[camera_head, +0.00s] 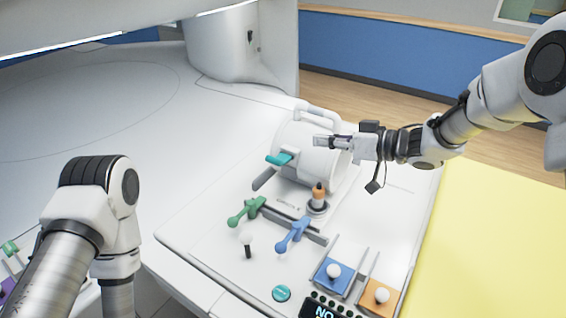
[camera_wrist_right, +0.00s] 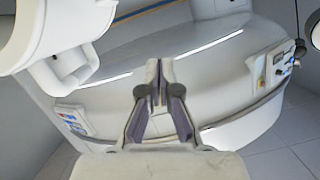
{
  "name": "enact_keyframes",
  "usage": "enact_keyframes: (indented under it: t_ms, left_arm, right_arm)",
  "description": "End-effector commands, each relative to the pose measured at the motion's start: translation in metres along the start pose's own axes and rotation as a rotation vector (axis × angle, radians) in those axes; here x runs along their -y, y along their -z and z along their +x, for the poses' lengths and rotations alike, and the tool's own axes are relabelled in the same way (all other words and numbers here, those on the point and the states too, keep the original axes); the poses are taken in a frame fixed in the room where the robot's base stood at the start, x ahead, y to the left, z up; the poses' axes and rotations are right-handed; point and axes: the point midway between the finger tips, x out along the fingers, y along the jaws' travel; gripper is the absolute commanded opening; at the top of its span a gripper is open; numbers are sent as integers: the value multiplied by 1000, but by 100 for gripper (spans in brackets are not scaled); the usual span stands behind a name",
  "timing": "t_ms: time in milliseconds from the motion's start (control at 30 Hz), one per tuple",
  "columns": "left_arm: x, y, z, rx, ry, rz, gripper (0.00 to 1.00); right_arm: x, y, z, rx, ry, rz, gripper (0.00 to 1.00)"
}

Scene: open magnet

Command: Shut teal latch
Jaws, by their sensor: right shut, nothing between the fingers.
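The teal latch (camera_head: 280,159) sticks out from the left front side of a white cylindrical housing (camera_head: 293,140) in the head view. My right gripper (camera_head: 320,141) is shut and empty. It appears in front of or above the right part of the housing, to the right of the latch and apart from it. Whether it touches the housing cannot be told. In the right wrist view my right gripper's fingers (camera_wrist_right: 160,70) are together with nothing between them. My left arm shows at the lower left of the head view, but its gripper is out of view.
Beside the housing are an orange-topped knob (camera_head: 319,191), a green lever (camera_head: 247,211), a blue lever (camera_head: 294,234) and a white-tipped toggle (camera_head: 246,240). Blue (camera_head: 334,275) and orange (camera_head: 381,296) sliders and a teal button (camera_head: 281,293) lie nearer. A yellow surface (camera_head: 500,250) is at right.

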Motion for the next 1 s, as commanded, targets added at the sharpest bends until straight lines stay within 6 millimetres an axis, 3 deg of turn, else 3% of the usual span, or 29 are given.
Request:
enact_keyframes:
  t_ms: [367,833,1000]
  left_arm:
    - [0,0,-5,0,0,0,40]
    - [0,0,-29,0,0,0,40]
    - [0,0,-35,0,0,0,40]
  right_arm:
    - [1,2,8,2,0,-1,0]
    - [2,4,104,1,3,-1,0]
    - [1,-26,107,1,1,3,0]
